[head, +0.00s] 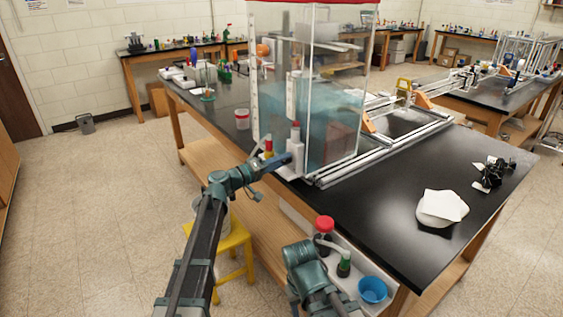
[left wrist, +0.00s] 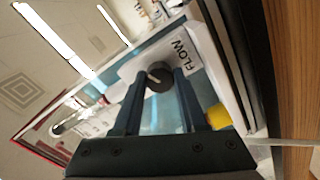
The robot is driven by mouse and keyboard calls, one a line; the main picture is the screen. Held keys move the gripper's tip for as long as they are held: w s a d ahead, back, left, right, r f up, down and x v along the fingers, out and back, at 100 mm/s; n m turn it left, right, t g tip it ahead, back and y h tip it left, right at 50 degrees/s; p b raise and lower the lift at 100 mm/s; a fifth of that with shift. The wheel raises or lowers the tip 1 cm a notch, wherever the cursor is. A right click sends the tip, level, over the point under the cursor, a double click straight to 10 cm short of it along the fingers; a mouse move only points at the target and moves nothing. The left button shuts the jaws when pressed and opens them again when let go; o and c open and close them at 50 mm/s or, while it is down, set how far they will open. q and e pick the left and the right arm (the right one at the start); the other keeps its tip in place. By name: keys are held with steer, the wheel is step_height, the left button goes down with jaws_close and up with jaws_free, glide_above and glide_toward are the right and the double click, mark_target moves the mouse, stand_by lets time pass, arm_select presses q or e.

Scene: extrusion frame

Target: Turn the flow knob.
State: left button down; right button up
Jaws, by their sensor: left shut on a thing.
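The flow knob (left wrist: 160,79) is a dark round knob with a light line across its face. It sits beside a white label reading FLOW in the left wrist view. My left gripper (head: 287,161) is at the near corner of the water tank (head: 335,110). In the left wrist view its two fingers stand on either side of the knob, shut on it. In the head view the gripper hides the knob. Part of my right arm shows at the bottom of the head view; I do not see its fingertips.
A yellow stool (head: 236,238) stands below my left arm. White sheets (head: 443,206) lie at the bench's right.

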arm_select(q)
steer(key=shift+n, duration=4.2)
steer(key=shift+c, duration=2.2)
jaws_free()
steer(key=v, duration=1.4)
